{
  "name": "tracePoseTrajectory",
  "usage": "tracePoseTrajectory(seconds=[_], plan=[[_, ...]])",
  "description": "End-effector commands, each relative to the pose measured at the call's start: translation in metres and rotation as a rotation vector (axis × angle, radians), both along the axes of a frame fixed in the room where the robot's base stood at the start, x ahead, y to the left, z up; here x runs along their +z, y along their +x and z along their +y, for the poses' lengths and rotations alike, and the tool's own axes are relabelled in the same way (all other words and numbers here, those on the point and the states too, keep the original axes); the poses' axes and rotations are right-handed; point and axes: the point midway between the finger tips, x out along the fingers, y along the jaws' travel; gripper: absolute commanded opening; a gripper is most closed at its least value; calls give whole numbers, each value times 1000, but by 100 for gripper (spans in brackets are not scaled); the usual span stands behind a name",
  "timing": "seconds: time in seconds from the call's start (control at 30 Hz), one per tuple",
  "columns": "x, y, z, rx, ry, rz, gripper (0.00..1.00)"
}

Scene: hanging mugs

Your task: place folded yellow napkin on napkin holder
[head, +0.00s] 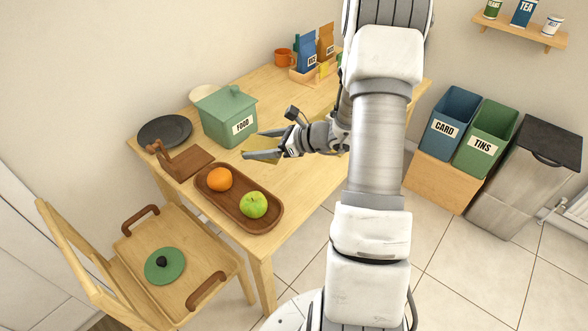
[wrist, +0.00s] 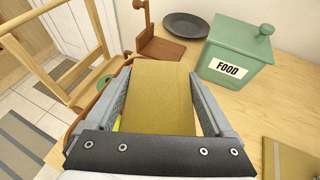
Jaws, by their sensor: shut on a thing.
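The folded yellow napkin (wrist: 158,95) is a flat mustard-yellow rectangle between the two fingers of my gripper (wrist: 155,82) in the wrist view. My gripper is shut on it. In the head view my gripper (head: 252,144) is over the table, just right of the green FOOD box, with part of the napkin (head: 264,159) showing beneath it. The brown wooden napkin holder (head: 184,162), with a flat base and an upright arm with a knob, stands at the table's left, apart from the napkin. It also shows beyond my fingertips in the wrist view (wrist: 168,48).
The green FOOD box (head: 226,118) stands behind the napkin holder, near a dark plate (head: 164,131). A wooden tray (head: 236,222) holds an orange and a green apple. Another flat mustard-yellow piece (wrist: 290,158) lies at the wrist view's right. A chair (head: 165,255) stands in front.

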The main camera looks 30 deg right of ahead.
Motion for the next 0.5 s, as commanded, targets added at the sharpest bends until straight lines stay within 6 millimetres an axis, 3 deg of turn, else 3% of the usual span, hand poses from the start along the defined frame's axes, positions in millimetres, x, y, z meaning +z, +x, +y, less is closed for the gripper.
tracePoseTrajectory(seconds=[0.03,0.1,0.3,0.5], plan=[[-18,4,-31,-63,-5,-3,29],[-25,6,-69,-140,-6,-2,29],[-38,-1,-166,-337,-2,-6,29],[-40,-13,-222,-451,1,-12,29]])
